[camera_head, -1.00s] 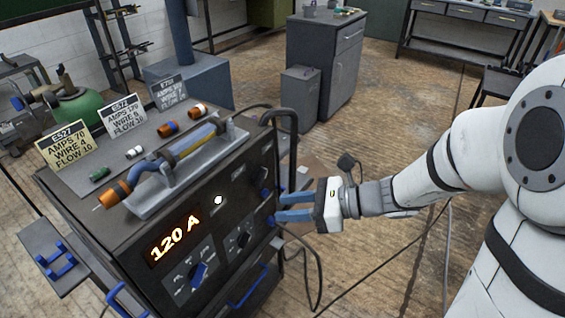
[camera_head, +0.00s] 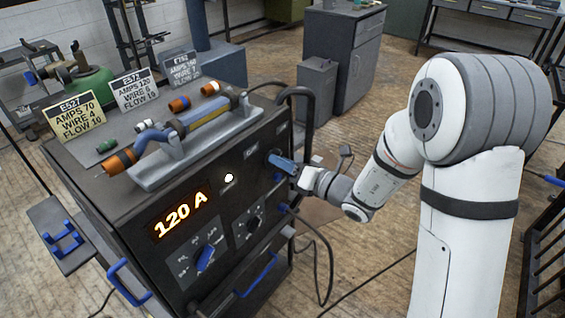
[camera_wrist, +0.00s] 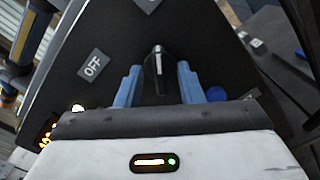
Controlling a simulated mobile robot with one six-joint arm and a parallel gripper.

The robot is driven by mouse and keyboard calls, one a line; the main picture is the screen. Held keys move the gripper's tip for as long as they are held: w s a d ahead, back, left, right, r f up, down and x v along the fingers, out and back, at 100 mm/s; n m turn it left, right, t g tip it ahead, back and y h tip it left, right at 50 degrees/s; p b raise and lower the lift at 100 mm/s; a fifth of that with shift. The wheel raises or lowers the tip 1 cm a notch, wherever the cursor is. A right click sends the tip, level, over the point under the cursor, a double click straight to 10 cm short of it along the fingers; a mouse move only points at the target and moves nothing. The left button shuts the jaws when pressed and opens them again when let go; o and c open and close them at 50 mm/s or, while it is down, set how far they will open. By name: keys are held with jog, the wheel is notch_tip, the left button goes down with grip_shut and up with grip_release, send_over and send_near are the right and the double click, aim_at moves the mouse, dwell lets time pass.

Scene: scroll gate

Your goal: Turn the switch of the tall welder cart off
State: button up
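The tall welder cart (camera_head: 150,212) stands left of centre in the head view, with a lit orange 120 A display (camera_head: 182,213) and a lit white lamp (camera_head: 229,178). In the wrist view its black switch knob (camera_wrist: 158,62) points up toward a label (camera_wrist: 147,4) that I cannot read. The OFF label (camera_wrist: 93,65) is to the knob's left. My gripper (camera_head: 281,163) is at the upper right of the front panel. In the wrist view its blue fingers (camera_wrist: 159,82) are open, one on each side of the knob, with gaps visible.
Other dials (camera_head: 205,257) and a blue handle (camera_head: 257,275) are lower on the panel. A torch (camera_head: 170,140) and several sign cards (camera_head: 133,90) are on top. A black cable loop (camera_head: 303,105) rises beside my gripper.

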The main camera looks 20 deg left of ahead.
jog(key=shift+w+a, duration=0.1)
jog(key=shift+a, duration=0.2)
grip_shut()
jog(key=shift+d, duration=0.15)
